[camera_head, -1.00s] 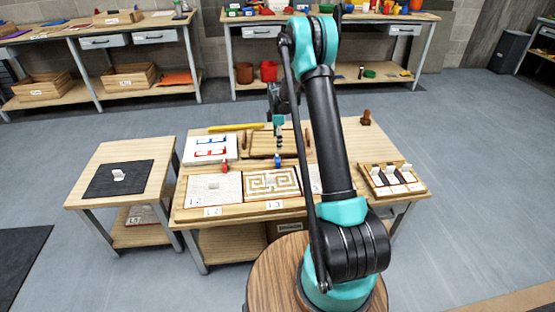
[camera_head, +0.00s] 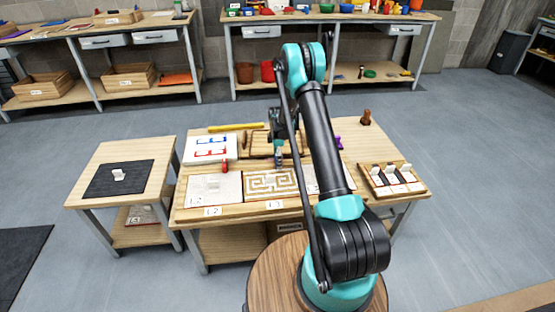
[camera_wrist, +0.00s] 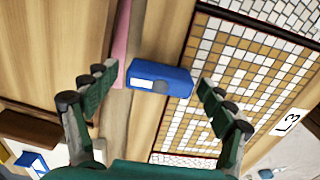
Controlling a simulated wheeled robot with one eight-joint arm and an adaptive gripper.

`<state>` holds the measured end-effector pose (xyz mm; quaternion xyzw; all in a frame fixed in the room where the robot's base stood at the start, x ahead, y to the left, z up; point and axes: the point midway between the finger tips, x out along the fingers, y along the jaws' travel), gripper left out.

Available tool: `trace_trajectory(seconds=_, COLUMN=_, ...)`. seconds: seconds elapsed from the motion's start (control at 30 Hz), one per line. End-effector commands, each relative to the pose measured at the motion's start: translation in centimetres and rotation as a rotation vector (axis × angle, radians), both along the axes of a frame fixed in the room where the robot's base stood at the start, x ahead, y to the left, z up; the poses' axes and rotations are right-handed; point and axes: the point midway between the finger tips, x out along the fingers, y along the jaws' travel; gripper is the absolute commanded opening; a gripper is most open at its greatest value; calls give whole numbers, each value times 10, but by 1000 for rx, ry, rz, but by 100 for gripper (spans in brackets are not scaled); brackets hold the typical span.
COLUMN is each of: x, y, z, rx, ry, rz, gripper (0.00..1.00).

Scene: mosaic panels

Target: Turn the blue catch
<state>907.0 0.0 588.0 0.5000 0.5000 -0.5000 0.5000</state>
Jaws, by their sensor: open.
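The blue catch (camera_wrist: 160,79) is a small blue block with a pale patch on its side. It sits at the edge of the tan-and-white mosaic panel labelled L3 (camera_wrist: 245,70). My gripper (camera_wrist: 157,77) is open, with one finger on each side of the catch, and I see a gap on both sides. In the head view my gripper (camera_head: 279,163) is low over the back edge of the maze-patterned panel (camera_head: 270,184), and the catch is hidden behind it.
A red catch (camera_head: 225,166) stands to the left, by a white board with blue and red marks (camera_head: 210,148). A pink strip (camera_wrist: 121,45) lies beside the blue catch.

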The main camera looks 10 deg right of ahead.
Motion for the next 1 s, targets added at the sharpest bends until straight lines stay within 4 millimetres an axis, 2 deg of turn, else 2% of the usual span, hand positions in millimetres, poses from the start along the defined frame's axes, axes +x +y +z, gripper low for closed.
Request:
trace_trajectory(seconds=0.07, x=0, y=0, z=0, rx=0, ry=0, rz=0, gripper=79)
trace_trajectory(seconds=0.43, x=0, y=0, z=0, rx=0, ry=0, rz=0, gripper=33)
trace_trajectory(seconds=0.77, x=0, y=0, z=0, rx=0, ry=0, rz=-46, gripper=33)
trace_trajectory(seconds=1.0, x=0, y=0, z=0, rx=0, ry=0, rz=-192, gripper=33)
